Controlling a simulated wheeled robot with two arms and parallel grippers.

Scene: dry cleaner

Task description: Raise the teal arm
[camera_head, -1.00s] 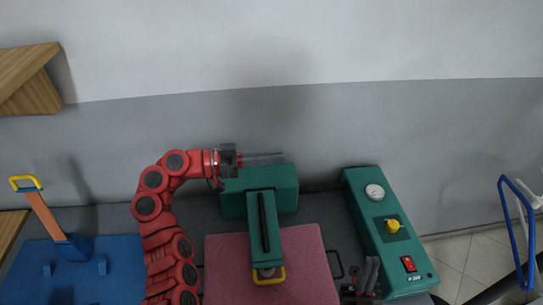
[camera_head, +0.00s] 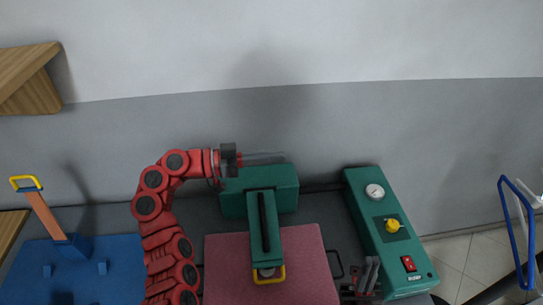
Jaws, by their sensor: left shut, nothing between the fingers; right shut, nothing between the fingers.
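The teal arm (camera_head: 261,225) lies over the middle of a pink pad (camera_head: 308,262), running from a teal block (camera_head: 288,187) at the back toward me. A yellow handle (camera_head: 269,275) is at its near end. My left gripper (camera_head: 283,158) is shut and empty, just above the back edge of the teal block and pointing right. I cannot tell whether it touches the block. My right gripper (camera_head: 370,277) is at the bottom, between the pad and the teal control box; its fingers are shut and empty.
The teal control box (camera_head: 384,230) has a gauge, yellow knob and red switch. A wooden shelf (camera_head: 30,75) juts out at upper left. A blue frame (camera_head: 515,225) stands at far right.

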